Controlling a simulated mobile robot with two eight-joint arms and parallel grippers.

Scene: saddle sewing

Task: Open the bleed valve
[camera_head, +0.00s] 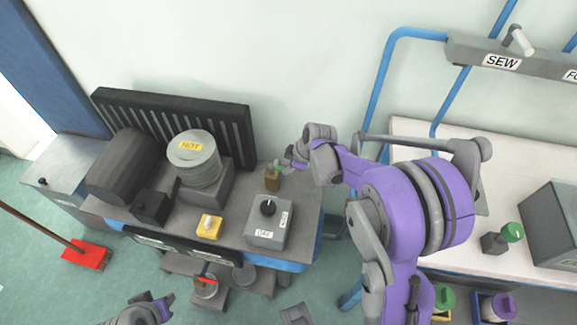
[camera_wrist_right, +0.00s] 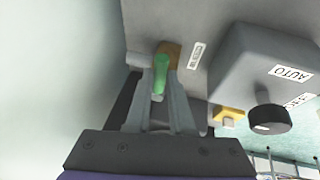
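The valve shows as a small brass block (camera_head: 272,179) with a green handle (camera_head: 281,169), at the right end of the dark bench by the radiator. In the right wrist view, the green handle (camera_wrist_right: 160,75) sits between my right gripper's fingers (camera_wrist_right: 161,88), with the brass block (camera_wrist_right: 170,51) just beyond. The fingers look closed against the handle's sides. In the head view, my right gripper (camera_head: 290,162) reaches the valve from the right. My left gripper (camera_head: 158,306) is at the bottom edge, low and away from the valve; its fingers are partly cut off.
A grey box with a black knob (camera_head: 268,207) stands close in front of the valve. A yellow switch (camera_head: 209,225), a round boiler marked HOT (camera_head: 195,157) and a black radiator (camera_head: 170,118) are to the left. A white sewing table (camera_head: 440,140) lies right.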

